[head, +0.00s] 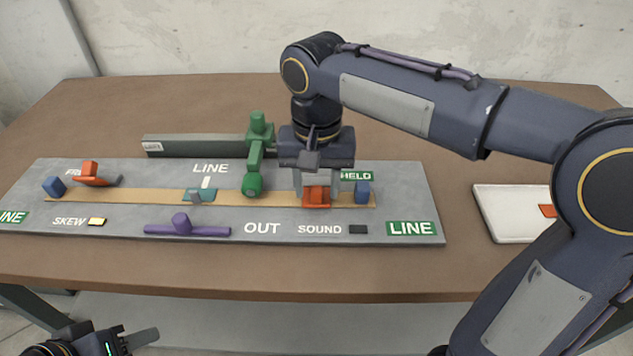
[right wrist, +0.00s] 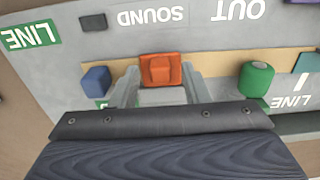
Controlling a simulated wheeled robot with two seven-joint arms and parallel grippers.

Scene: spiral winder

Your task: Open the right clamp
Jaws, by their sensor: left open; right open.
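The right clamp (head: 316,196) is an orange block at the right end of the tan strip on the grey board, beside a blue block (head: 363,191). My right gripper (head: 316,190) points down over it, open, with one finger on each side of the clamp. In the right wrist view the orange clamp (right wrist: 161,72) sits between the two fingertips; whether they touch it I cannot tell. The left clamp (head: 92,176), also orange, is at the board's left end, with a grey bar. My left gripper (head: 140,340) is open at the lower left, below the table edge.
The grey board (head: 300,254) carries a green post with an arm (head: 256,150), a purple handle (head: 187,227), a teal piece (head: 199,195) and another blue block (head: 54,187). A white tray (head: 500,215) with an orange piece lies at right. The table front is clear.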

